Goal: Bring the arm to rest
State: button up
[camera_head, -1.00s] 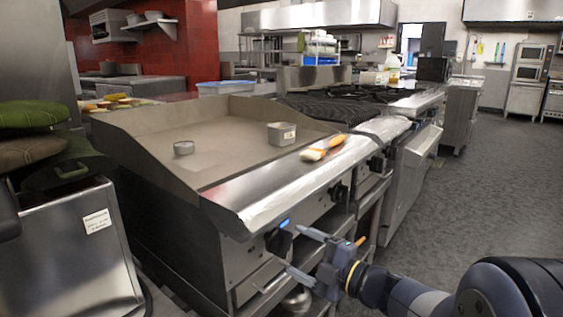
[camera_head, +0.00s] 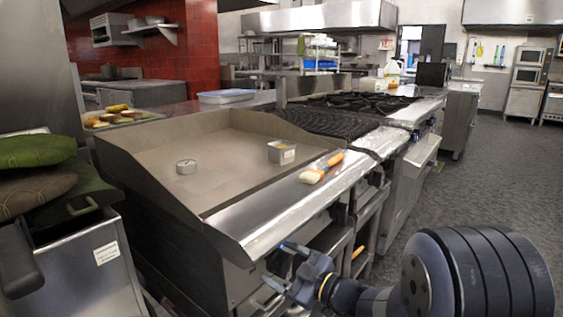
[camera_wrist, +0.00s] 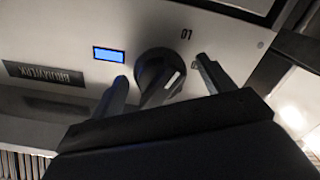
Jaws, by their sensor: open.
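My gripper (camera_head: 281,265) is at the front panel of the flat griddle (camera_head: 225,160), low in the head view. Its two fingers are apart, with nothing gripped. In the wrist view, the black control knob (camera_wrist: 157,76) shows between the open fingers, with a lit blue display (camera_wrist: 108,54) beside it. I cannot tell whether a finger touches the knob. In the head view the knob is largely hidden by the fingers. My arm reaches in from the lower right.
The floor (camera_head: 480,180) at right is clear.

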aim_at(289, 268)
jog(key=shift+r+m+p, duration=0.2)
jog(key=shift+m+p, duration=0.15)
jog(key=shift+m, duration=0.15)
jog(key=shift+f+v, duration=0.2)
jog(key=shift+v, duration=1.5)
